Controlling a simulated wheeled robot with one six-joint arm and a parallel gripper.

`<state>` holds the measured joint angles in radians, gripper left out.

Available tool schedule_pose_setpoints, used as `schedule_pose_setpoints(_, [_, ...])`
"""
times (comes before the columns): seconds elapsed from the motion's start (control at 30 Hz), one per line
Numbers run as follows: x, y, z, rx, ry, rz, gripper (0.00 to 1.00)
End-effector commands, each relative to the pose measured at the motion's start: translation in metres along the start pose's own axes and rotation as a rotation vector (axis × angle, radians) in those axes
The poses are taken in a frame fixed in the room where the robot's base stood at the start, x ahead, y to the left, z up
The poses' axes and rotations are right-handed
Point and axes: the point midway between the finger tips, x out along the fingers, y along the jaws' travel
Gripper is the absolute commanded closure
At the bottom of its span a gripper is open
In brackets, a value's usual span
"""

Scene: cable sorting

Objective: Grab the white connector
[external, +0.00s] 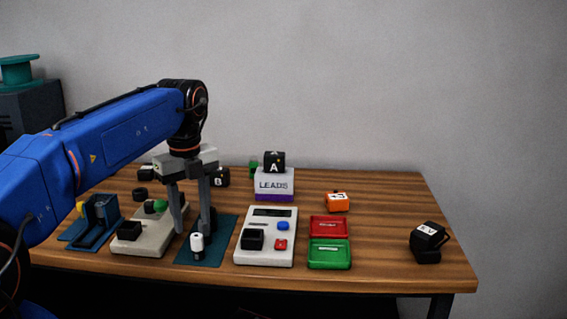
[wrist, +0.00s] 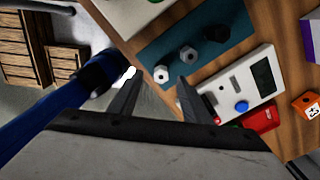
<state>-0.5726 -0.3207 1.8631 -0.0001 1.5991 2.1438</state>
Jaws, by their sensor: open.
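The white connector (external: 197,243) stands upright on a dark teal mat (external: 222,256), a white cap over a dark lower part. In the wrist view the white connector (wrist: 161,74) shows just beyond and between my fingertips. My gripper (external: 194,231) is open and points down over the mat, and nothing is between its fingers. It also shows open in the wrist view (wrist: 157,82). Whether the fingers reach down beside the connector I cannot tell.
A grey connector (wrist: 188,55) and a black connector (wrist: 213,31) stand in line with the white one on the mat. A pale device (external: 265,260) with buttons is close to the right. A pale board (external: 150,246) with dark blocks is to the left.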

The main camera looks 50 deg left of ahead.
Motion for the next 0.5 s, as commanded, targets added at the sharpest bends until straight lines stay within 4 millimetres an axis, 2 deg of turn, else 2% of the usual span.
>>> schedule_pose_setpoints(0.27, [0.018, 0.0, -0.001, 0.0, 0.0, 0.0, 0.56])
schedule_pose_setpoints(0.5, [0.05, -0.003, -0.004, -0.001, 0.001, 0.001, 0.56])
